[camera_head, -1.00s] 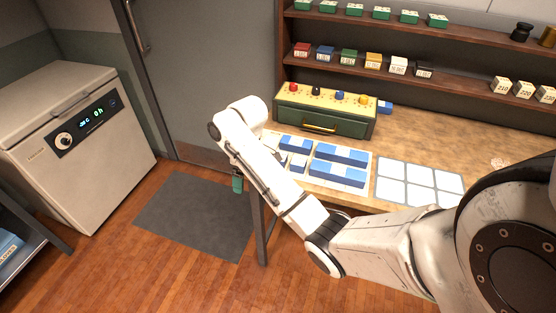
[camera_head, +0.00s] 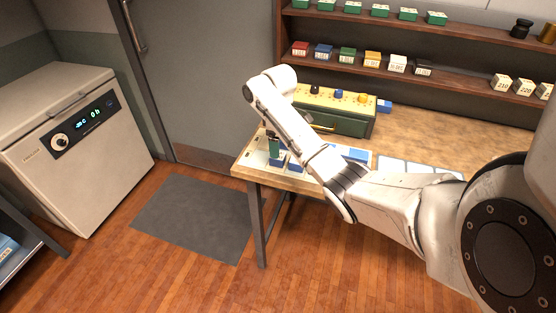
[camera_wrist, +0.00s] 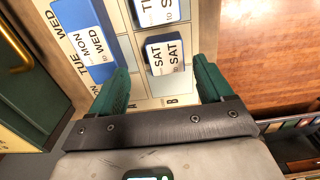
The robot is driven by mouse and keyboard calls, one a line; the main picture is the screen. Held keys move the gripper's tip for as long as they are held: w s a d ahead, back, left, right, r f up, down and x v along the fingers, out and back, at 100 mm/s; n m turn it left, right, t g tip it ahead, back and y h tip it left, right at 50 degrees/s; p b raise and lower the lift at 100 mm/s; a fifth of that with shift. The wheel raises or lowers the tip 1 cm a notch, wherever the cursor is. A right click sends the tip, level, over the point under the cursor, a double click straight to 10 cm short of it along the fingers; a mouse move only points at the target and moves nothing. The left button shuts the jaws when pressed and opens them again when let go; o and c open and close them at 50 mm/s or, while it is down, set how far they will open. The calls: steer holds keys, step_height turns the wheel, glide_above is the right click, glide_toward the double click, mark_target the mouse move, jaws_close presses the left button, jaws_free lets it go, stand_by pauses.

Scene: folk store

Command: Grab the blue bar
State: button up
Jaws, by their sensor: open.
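In the wrist view my gripper (camera_wrist: 160,72) has two green fingers spread apart with nothing held. Between and beyond the fingertips is a short blue-and-white block (camera_wrist: 165,57) marked SAT. Another lettered block (camera_wrist: 158,10) is at the top edge. In the head view my gripper (camera_head: 275,147) is over the left part of the board (camera_head: 258,160), and my arm hides much of it. A blue bar (camera_head: 352,153) shows right of my arm.
A green box with a yellow top and coloured knobs (camera_head: 335,110) stands behind the board. White cards (camera_head: 420,167) lie to the right. Shelves with small boxes (camera_head: 372,59) rise behind. The table's front-left edge is close to my gripper.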

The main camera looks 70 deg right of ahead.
steer(key=shift+a+f+p, duration=0.2)
steer(key=shift+f+p, duration=0.05)
steer(key=shift+f, duration=1.05)
steer(key=shift+a+f+p, duration=0.2)
steer(key=shift+f+p, duration=0.05)
steer(key=shift+f, duration=1.05)
steer(key=c, duration=1)
